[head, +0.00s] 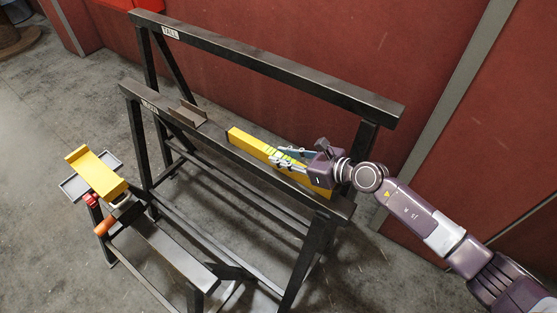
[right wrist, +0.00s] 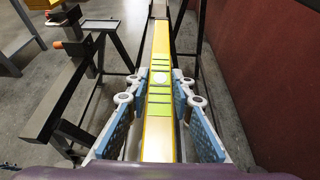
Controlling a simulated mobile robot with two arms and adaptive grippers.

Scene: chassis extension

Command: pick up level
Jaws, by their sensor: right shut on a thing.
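The level is a long yellow bar (head: 247,142) with green marked windows, lying along the front beam of the black sawhorse-like stand. In the right wrist view the level (right wrist: 160,75) runs straight away between the fingers. My right gripper (head: 282,160) is shut on the level around its middle, with one blue-padded finger on each side (right wrist: 160,105). I cannot tell whether the level touches the beam or is just above it. My left gripper is not in view.
Red walls stand behind.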

